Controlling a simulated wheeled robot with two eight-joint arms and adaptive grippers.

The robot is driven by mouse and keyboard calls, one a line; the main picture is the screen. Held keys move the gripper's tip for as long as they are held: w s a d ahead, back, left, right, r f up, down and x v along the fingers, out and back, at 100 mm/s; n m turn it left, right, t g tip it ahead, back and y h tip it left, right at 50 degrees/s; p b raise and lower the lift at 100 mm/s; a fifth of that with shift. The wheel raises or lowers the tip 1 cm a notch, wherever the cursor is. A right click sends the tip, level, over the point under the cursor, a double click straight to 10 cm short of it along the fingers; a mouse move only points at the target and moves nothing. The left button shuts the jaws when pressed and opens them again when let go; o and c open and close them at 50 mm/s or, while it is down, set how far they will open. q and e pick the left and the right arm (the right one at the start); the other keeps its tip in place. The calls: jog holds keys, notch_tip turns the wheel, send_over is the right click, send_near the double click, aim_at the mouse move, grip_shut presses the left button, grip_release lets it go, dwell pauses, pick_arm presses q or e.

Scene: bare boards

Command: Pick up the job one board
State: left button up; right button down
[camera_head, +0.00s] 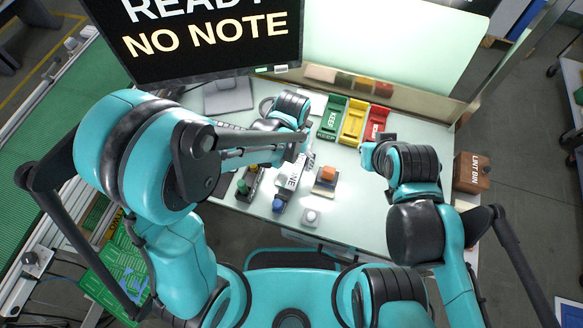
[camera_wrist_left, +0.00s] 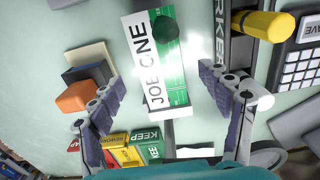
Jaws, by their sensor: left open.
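The job one board (camera_wrist_left: 155,75) is a narrow strip with a white "JOB ONE" label and a green part, lying in the middle of the left wrist view. A dark round object (camera_wrist_left: 166,28) covers part of its far end. In the head view the board (camera_head: 291,179) lies on the bench, partly hidden by my left arm. My left gripper (camera_wrist_left: 168,98) is open; its pads are either side of the board's near end, with gaps on both sides. In the head view my right gripper (camera_head: 367,155) hangs over the bench's right side, its fingers unclear.
Green (camera_head: 332,117), yellow (camera_head: 353,122) and red (camera_head: 375,124) bins stand behind the board. An orange block (camera_head: 328,173) on a dark stand is to its right. A marker holder (camera_wrist_left: 243,50) lies close beside it. A monitor (camera_head: 205,38) stands behind; a lint bin (camera_head: 471,172) is at far right.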

aim_at(292, 168)
pick_arm(q)
notch_tip(292, 168, down, 2)
jog(key=shift+f, duration=0.2)
jog(key=c, duration=1.3)
jog(key=shift+o, duration=0.2)
